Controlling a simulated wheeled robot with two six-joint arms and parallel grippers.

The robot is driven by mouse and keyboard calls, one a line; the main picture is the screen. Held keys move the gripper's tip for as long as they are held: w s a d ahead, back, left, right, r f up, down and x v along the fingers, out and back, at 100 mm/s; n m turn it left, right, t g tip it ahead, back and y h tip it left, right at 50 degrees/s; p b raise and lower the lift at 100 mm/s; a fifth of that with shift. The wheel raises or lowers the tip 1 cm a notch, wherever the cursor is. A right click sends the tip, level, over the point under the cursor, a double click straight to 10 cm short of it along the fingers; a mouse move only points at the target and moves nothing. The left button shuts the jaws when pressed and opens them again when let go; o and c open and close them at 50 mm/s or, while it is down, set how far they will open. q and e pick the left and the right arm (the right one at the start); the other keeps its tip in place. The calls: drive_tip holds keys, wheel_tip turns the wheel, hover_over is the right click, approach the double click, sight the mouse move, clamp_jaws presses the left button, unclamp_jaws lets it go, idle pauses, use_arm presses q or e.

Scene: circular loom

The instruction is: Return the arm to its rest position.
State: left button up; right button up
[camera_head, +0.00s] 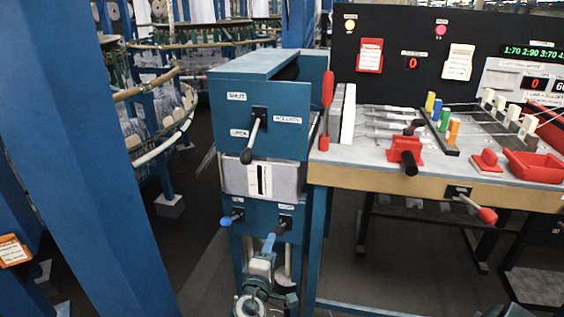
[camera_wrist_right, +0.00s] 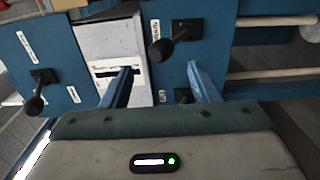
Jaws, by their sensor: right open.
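My right gripper (camera_head: 272,240) is low in front of the blue cabinet (camera_head: 222,98) in the head view, close to the lower lever panel. In the right wrist view its two blue fingers (camera_wrist_right: 160,68) stand apart with nothing held between them. A black-knobbed lever (camera_wrist_right: 175,40) shows beyond the fingertips, and another black lever (camera_wrist_right: 38,92) is at the left. Contact with the lower panel cannot be told. My left gripper is out of view.
A workbench (camera_head: 345,178) stands right of the cabinet, with a red upright handle (camera_head: 327,90), a red clamp (camera_head: 405,153) and a red bin (camera_head: 535,166). A blue post (camera_head: 80,150) stands at the left. Open floor (camera_head: 205,265) lies between post and cabinet.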

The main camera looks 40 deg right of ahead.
drive_tip(key=shift+v, duration=0.8)
